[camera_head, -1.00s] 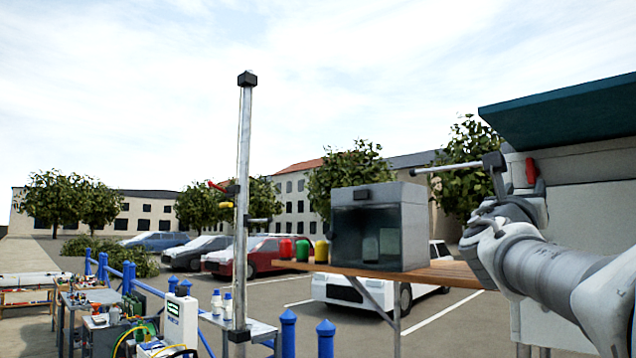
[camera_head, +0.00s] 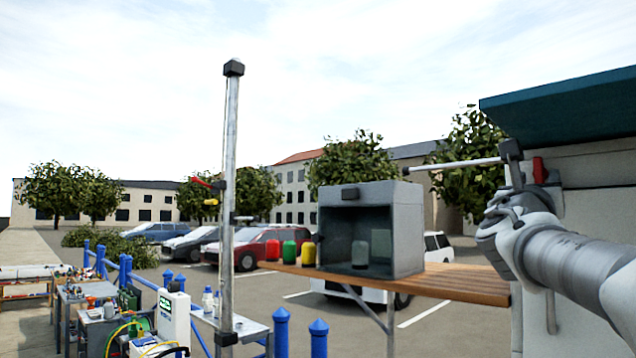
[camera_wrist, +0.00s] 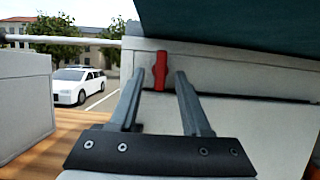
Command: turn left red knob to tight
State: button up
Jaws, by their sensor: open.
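A red knob (camera_head: 539,170) stands out from the pale panel under the teal overhang at the right. In the wrist view the red knob (camera_wrist: 160,70) is upright and lies between my two fingertips. My gripper (camera_wrist: 159,72) is open, with one finger at each side of the knob and a visible gap at both sides. I cannot tell whether the tips reach the knob's depth. In the head view my gripper (camera_head: 511,152) appears dark, just left of the knob; its fingers are hard to make out there. No second red knob shows on the panel.
A pale rod (camera_head: 455,164) runs left from near my gripper. A grey open-fronted box (camera_head: 405,235) stands on a wooden table (camera_head: 465,285), with red, green and yellow containers beside it. The teal overhang (camera_head: 570,105) is above the knob. A tall pole (camera_head: 229,200) stands left.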

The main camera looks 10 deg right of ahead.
jog(key=shift+w+d+r, duration=0.15)
jog(key=shift+w+d, duration=0.1)
jog(key=shift+d, duration=0.05)
jog(key=shift+s, duration=0.1)
grip_shut()
